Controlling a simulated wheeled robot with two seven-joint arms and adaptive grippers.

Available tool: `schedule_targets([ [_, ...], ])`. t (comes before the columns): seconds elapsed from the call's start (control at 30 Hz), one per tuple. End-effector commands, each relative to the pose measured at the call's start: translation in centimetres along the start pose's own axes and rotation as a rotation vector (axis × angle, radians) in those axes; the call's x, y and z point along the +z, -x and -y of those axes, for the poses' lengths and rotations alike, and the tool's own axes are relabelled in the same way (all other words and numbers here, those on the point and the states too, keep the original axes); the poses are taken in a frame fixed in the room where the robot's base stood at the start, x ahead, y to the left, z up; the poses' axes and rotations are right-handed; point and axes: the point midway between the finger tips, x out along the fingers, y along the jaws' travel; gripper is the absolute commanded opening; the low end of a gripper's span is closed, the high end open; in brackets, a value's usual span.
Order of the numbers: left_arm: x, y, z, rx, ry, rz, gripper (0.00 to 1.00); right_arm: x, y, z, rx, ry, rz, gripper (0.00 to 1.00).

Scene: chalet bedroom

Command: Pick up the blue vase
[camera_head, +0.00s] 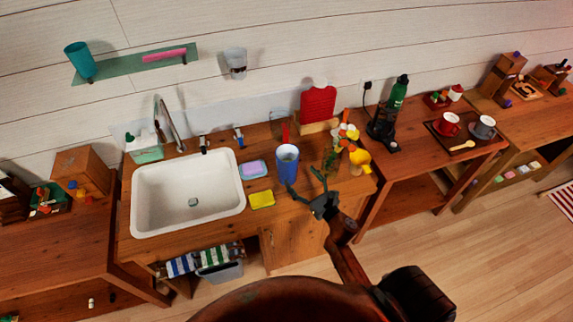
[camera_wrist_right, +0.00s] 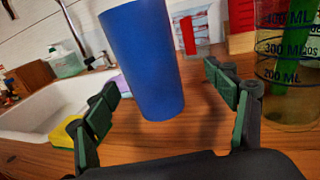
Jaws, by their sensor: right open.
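The blue vase (camera_head: 287,165) stands upright on the wooden washstand, just right of the sink. My left gripper is out of view.
A measuring beaker (camera_wrist_right: 288,65) with green stems, holding flowers (camera_head: 346,133), stands close to the right finger. A yellow sponge (camera_head: 262,200) and a soap dish (camera_head: 253,170) lie left of the vase. The white sink (camera_head: 150,205) is farther left. A red board (camera_head: 318,104) stands behind.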

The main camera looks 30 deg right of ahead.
Motion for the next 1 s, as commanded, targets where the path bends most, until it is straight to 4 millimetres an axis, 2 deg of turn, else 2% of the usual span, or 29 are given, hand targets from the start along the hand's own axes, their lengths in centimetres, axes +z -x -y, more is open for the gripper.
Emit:
schedule_targets([
  [0.03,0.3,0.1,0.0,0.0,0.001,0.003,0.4,0.3,-1.1,-0.6,0.011,0.0,0.004,0.78],
  [0.2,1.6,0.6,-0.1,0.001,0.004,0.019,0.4,0.1,-3.7,-1.6,0.028,0.001,0.004,0.78],
  [0.43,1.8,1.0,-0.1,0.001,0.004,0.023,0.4,-0.2,-6.8,-1.7,0.027,0.0,0.003,0.78],
  [0.73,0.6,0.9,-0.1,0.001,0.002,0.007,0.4,-0.4,-7.2,-1.5,0.024,0.001,0.002,0.78],
  [1.0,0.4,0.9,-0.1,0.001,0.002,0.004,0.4,-0.3,-7.1,-1.4,0.023,0.001,0.002,0.6],
])
